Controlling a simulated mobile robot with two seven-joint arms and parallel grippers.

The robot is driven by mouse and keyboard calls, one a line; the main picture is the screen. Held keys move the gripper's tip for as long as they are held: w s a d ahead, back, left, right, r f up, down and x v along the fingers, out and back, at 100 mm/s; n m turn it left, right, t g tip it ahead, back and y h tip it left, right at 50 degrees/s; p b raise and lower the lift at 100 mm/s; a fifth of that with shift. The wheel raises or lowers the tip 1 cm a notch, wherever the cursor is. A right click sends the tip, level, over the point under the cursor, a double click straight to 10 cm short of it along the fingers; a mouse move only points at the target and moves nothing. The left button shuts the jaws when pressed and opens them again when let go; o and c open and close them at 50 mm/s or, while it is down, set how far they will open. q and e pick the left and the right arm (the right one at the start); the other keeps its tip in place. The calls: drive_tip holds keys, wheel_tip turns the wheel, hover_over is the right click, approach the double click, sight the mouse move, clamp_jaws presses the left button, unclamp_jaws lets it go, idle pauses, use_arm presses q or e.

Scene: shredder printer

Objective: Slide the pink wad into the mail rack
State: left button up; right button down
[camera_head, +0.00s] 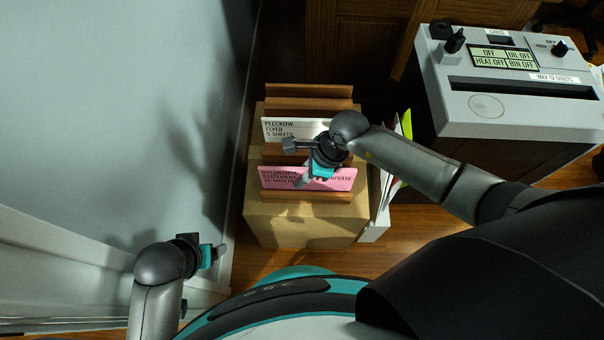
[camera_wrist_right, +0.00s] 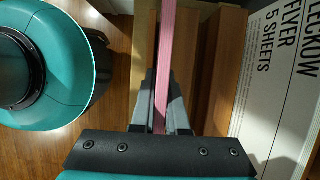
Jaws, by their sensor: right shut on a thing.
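The pink wad (camera_head: 340,179), a flat printed pack, stands on edge at the wooden mail rack (camera_head: 308,91). It lies between two brown slats, behind the front one; I cannot tell how deep its lower edge sits. My right gripper (camera_head: 308,177) is shut on the pink wad at its upper edge and hides part of its print. In the right wrist view the pink wad (camera_wrist_right: 165,50) shows edge-on between the two fingers (camera_wrist_right: 163,85). My left gripper (camera_head: 220,251) hangs near the wall, away from the rack; its jaw opening is unclear.
A white wad (camera_head: 285,127) marked FLYER, 5 SHEETS stands in the rack behind the pink one. The rack is on a tan box (camera_head: 300,230). A grey shredder (camera_head: 520,110) stands at right, and papers (camera_head: 399,125) beside the box. A wall is close at left.

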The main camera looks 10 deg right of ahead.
use_arm(q)
drive_tip(key=shift+w+r, duration=0.1)
drive_tip(key=shift+r, duration=0.2)
use_arm(e)
drive_tip(key=shift+f, duration=0.15)
drive_tip(key=c, duration=0.8)
unclamp_jaws()
drive_tip(key=shift+c, duration=0.2)
